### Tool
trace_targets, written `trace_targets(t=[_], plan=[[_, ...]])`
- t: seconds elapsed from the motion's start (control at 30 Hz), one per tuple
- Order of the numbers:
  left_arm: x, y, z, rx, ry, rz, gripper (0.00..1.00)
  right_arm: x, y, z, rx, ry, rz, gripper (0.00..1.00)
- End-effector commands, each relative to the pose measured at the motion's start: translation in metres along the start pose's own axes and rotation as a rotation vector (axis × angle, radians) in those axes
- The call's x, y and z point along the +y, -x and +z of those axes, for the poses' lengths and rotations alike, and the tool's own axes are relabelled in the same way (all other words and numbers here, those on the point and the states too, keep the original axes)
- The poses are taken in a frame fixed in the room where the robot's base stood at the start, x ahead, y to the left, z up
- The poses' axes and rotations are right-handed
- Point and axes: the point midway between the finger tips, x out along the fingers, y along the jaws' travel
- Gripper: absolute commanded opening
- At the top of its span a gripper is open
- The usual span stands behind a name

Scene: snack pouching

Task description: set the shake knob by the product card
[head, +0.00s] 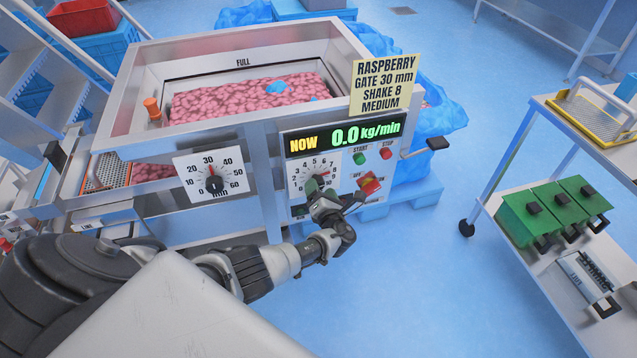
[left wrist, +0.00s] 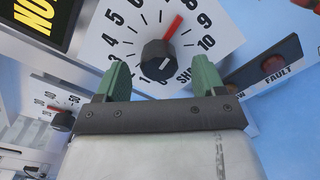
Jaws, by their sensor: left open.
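The shake knob (left wrist: 155,60) is a black knob on a white dial in the left wrist view; its red pointer appears to point at 8. In the head view the shake dial (head: 297,175) is partly hidden by my left gripper (head: 318,190). The left gripper's green fingers also show in the left wrist view (left wrist: 160,80), open, one on each side of the knob with gaps. The knob is not gripped. The yellow product card (head: 384,82) reads RASPBERRY, GATE 30 mm, SHAKE 8, MEDIUM. My right gripper is not in view.
The gate dial (head: 193,169) has its red pointer near 30. The display (head: 345,135) reads 0.0 kg/min. A green START button (head: 360,158), a red STOP button (head: 386,153) and a red switch (head: 370,183) sit close right of the shake dial. A shelf cart (head: 480,200) stands at right.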

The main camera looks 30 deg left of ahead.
Motion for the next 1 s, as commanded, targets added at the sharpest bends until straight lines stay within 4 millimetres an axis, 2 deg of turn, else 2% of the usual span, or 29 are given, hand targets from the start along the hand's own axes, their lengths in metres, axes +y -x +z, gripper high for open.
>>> trace_targets(t=[0.03, 0.2, 0.4, 0.57, 1.0], plan=[[0.001, 0.013, 0.001, 0.000, 0.001, -0.005, 0.69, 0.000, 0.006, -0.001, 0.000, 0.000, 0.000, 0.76], [0.001, 0.047, 0.000, 0.001, 0.001, -0.004, 0.69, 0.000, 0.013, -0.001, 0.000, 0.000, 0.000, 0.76], [0.000, 0.074, 0.000, 0.001, 0.000, -0.003, 0.69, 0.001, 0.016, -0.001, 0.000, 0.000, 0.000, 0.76], [0.000, 0.080, 0.000, 0.001, 0.000, -0.002, 0.69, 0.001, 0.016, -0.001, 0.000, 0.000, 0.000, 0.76], [0.000, 0.080, 0.000, 0.001, 0.000, -0.001, 0.69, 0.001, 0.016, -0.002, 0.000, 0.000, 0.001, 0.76]])
